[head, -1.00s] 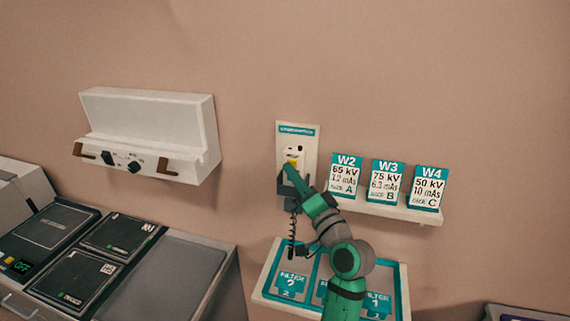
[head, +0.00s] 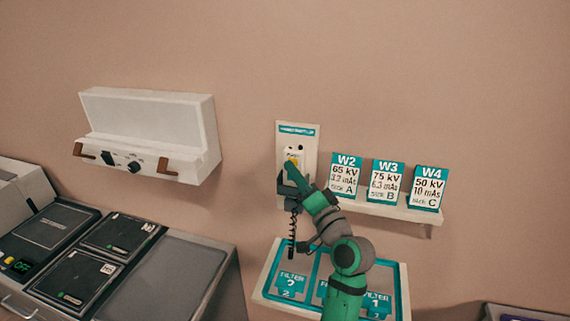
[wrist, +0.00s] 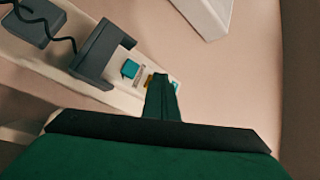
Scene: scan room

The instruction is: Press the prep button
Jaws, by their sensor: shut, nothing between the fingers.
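A white wall panel with a teal label (head: 297,131) is mounted on the wall in the head view. A small yellow part (head: 291,161) shows on it, just at the tip of my gripper (head: 290,168). My gripper is shut and empty, its fingertips in front of the panel's middle. In the wrist view the shut fingers (wrist: 162,80) reach over the panel (wrist: 95,92), beside a teal square (wrist: 130,69) and a yellow strip (wrist: 150,79). I cannot tell whether the fingertips touch the panel. The fingers hide part of its face.
A dark grey holder (wrist: 103,55) and a coiled cord (head: 293,232) are close to my gripper. A shelf (head: 388,208) with cards W2, W3 and W4 is to the right. A filter tray (head: 262,290) lies below. A white wall box (head: 150,115) is at left.

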